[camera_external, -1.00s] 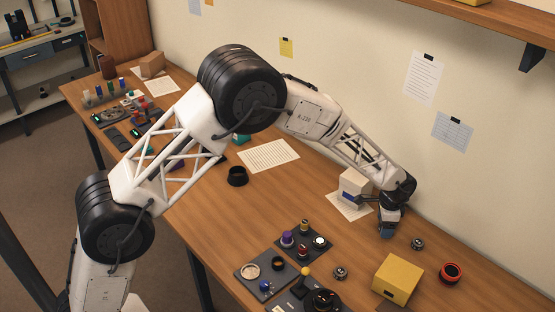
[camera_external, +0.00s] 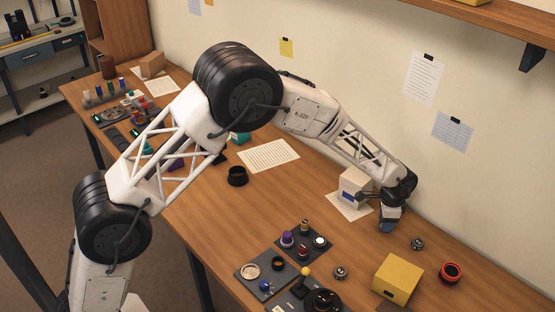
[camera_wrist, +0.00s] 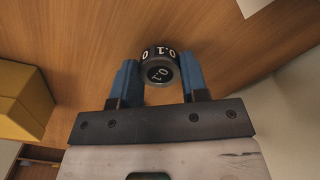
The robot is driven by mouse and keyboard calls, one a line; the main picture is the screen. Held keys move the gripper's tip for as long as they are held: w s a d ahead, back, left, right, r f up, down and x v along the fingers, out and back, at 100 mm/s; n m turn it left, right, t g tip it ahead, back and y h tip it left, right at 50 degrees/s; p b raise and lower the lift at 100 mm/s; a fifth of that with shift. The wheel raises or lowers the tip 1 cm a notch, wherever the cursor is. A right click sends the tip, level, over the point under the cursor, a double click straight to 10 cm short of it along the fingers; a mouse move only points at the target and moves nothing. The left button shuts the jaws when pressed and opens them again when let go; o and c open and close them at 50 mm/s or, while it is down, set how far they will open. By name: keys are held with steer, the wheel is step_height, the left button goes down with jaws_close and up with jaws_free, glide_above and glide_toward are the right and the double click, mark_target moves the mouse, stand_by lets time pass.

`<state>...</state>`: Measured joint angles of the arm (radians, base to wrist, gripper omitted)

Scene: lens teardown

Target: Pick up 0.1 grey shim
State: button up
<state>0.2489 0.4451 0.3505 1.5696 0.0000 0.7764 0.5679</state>
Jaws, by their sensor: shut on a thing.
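The 0.1 grey shim (camera_wrist: 159,70) shows in the wrist view as a short dark grey cylinder with white "0.1" marks on its top and side. It sits between the two blue fingers of my gripper (camera_wrist: 160,82), which are shut on it. In the external view my gripper (camera_external: 387,226) is at the right, pointing down close above the wooden table, just right of a white box. The shim cannot be made out there. The wrist view shows wood grain beyond the shim; I cannot tell how far the shim is from the table.
A white box (camera_external: 355,186) on a paper sheet stands close left of my gripper. A yellow box (camera_external: 398,279), a red-and-black ring (camera_external: 451,273) and small metal parts (camera_external: 417,244) lie in front and right. Grey trays with lens parts (camera_external: 303,242) lie at front centre. The wall is close behind.

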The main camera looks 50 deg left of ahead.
step_height(320, 180, up, 2)
steer(key=shift+r, duration=0.2)
steer(key=s+a, duration=0.1)
steer(key=s, duration=0.4)
steer(key=s+a, duration=0.1)
steer(key=s, duration=0.4)
steer(key=s+a+r, duration=0.1)
steer(key=s+a, duration=0.1)
steer(key=s, duration=0.3)
steer(key=shift+s+r, duration=0.1)
steer(key=shift+s, duration=0.2)
